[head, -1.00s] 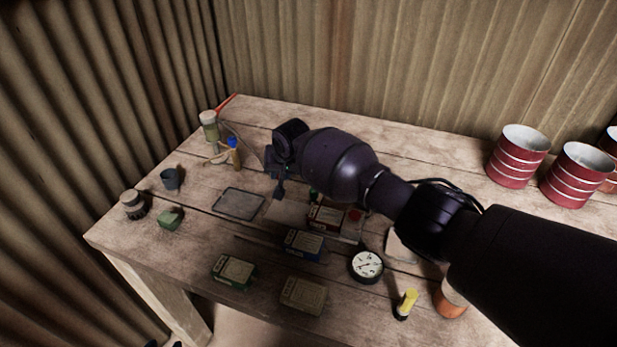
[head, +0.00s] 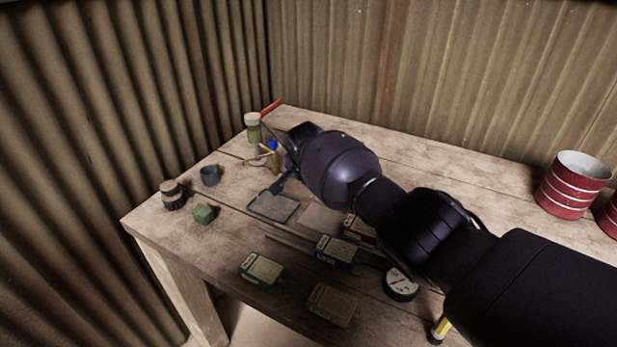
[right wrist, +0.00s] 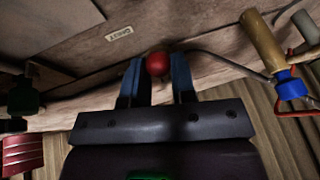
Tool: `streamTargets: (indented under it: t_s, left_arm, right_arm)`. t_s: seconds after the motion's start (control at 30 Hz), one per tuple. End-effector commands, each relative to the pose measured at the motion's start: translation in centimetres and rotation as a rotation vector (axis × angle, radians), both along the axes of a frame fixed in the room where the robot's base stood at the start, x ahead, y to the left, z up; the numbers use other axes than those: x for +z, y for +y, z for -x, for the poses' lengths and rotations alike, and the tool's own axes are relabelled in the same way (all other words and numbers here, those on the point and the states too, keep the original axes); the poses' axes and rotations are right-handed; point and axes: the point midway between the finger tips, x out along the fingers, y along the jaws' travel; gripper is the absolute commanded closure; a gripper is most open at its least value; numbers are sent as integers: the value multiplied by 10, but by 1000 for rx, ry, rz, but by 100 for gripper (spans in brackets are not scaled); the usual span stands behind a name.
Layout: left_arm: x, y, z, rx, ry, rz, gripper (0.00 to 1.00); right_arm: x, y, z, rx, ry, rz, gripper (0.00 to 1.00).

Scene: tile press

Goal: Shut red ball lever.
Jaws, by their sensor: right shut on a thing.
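The red ball (right wrist: 157,64) sits between the two blue fingertips of my right gripper (right wrist: 156,76) in the right wrist view. The gripper is shut on it. A thin grey lever rod (right wrist: 222,60) runs from the ball to the right. In the head view the right gripper (head: 278,186) is over the back left of the table, beside the thin rod (head: 276,136). My own arm and hand hide the ball there. My left gripper is in neither view.
A tan cylinder with a blue band (right wrist: 268,50) stands close to the right gripper. Boxes, including a green one (head: 261,270), and a dial (head: 401,284) are nearer the front.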

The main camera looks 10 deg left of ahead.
Motion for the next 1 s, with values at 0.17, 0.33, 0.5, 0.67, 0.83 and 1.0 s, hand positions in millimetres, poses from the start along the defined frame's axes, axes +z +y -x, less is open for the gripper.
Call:
streamTargets:
  t_s: [0.17,0.33,0.5,0.67,0.83,1.0]
  left_arm:
    - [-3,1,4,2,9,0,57]
    - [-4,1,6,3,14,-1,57]
    - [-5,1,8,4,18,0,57]
    - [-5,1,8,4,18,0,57]
    - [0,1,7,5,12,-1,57]
    - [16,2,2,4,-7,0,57]
  right_arm:
    - [0,1,0,-2,-2,-3,100]
    - [1,1,0,-1,-2,-3,100]
    - [1,1,0,-1,-3,-3,57]
    - [1,0,0,-1,-3,-1,57]
    - [6,0,1,0,-4,-2,57]
    - [24,0,7,-1,-8,-3,57]
